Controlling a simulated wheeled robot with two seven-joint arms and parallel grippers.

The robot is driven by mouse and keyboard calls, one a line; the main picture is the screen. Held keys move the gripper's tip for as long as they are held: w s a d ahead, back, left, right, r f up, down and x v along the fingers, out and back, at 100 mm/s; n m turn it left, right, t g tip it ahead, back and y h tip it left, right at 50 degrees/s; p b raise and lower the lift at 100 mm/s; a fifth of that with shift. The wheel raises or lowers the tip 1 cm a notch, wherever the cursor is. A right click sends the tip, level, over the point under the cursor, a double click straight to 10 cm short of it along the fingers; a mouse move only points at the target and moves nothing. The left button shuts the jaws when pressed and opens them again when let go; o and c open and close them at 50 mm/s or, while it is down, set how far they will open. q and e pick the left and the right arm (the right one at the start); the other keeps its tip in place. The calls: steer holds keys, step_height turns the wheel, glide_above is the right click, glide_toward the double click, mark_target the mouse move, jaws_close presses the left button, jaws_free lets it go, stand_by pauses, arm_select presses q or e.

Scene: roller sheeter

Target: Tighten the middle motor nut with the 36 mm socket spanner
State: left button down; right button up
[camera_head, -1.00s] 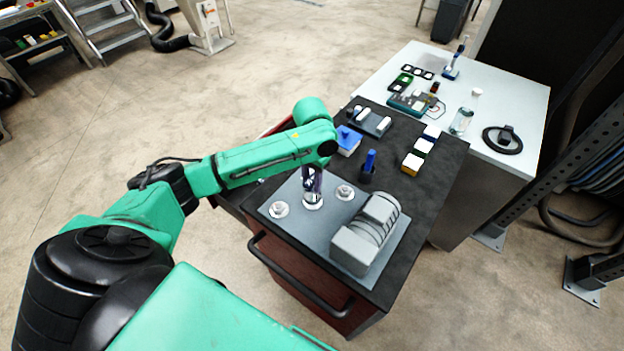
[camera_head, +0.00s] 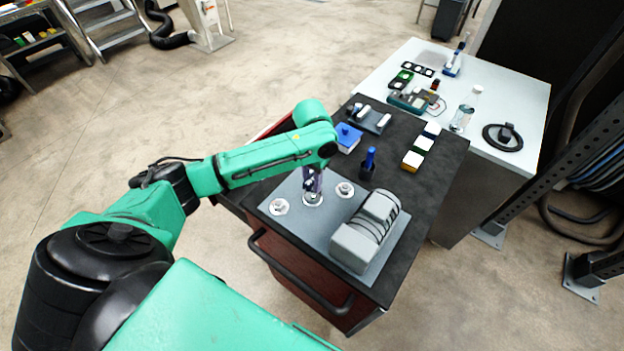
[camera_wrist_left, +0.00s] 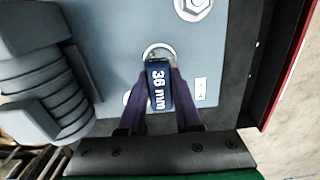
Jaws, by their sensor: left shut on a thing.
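My left gripper (camera_head: 313,184) is over the middle of three nuts on the grey motor plate (camera_head: 291,240). In the left wrist view my left gripper (camera_wrist_left: 158,95) is shut on the dark blue spanner marked 36 mm (camera_wrist_left: 159,88). The spanner's far end is at the middle nut (camera_head: 313,198), whose washer ring shows around it (camera_wrist_left: 158,52). The spanner and fingers hide the nut, so I cannot tell how far it is seated. The left nut (camera_head: 279,206) and the right nut (camera_head: 345,189) are uncovered. My right gripper is not in view.
The grey motor (camera_head: 366,231) stands on the plate right of the nuts. A white table (camera_head: 520,95) with a bottle (camera_head: 465,110) adjoins the dark cart.

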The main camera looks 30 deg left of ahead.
arm_select(q)
steer(key=m, duration=0.9)
steer(key=shift+w+a+r, duration=0.1)
steer(key=shift+w, duration=0.05)
steer(key=shift+m, duration=0.6)
steer(key=m, duration=0.3)
steer(key=shift+m, duration=0.3)
steer(key=m, duration=0.5)
steer(key=shift+n, duration=0.3)
